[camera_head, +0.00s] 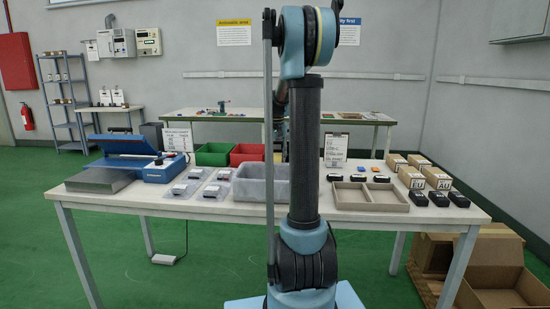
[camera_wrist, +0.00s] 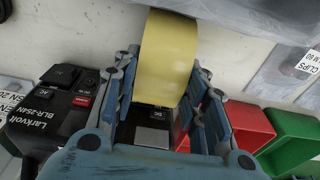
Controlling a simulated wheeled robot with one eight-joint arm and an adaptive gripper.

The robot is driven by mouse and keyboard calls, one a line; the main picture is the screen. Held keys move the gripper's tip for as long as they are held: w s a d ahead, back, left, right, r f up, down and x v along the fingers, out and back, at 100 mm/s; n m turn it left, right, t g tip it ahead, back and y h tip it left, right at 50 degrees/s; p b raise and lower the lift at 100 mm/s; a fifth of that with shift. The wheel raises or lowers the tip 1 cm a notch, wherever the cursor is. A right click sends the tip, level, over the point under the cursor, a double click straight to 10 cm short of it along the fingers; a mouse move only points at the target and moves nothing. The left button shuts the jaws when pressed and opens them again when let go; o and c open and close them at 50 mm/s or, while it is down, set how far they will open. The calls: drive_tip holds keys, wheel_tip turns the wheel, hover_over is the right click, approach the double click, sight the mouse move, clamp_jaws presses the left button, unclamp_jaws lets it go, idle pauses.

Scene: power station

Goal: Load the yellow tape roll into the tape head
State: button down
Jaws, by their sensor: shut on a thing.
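In the wrist view my gripper (camera_wrist: 160,92) is shut on the yellow tape roll (camera_wrist: 166,52), which sits between its blue fingers with its curved face toward the camera. Part of a black surface with a grey square (camera_wrist: 152,137) shows below the roll between the fingers. I cannot tell whether any of this is the tape head. In the head view my own arm covers the middle, and I cannot make out the gripper or roll there.
A white table (camera_head: 390,222) holds a blue machine (camera_head: 125,150) at left, a grey bin (camera_head: 250,191), and a beige divided tray (camera_head: 372,196). Green bin (camera_head: 212,155) and red bin (camera_head: 246,153) stand at the back. Brown boxes (camera_head: 410,178) and black packs (camera_head: 458,199) crowd the right.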

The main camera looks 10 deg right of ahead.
drive_tip(key=c, duration=1)
unclamp_jaws()
drive_tip(key=shift+o, duration=0.2)
drive_tip(key=shift+r, duration=0.15)
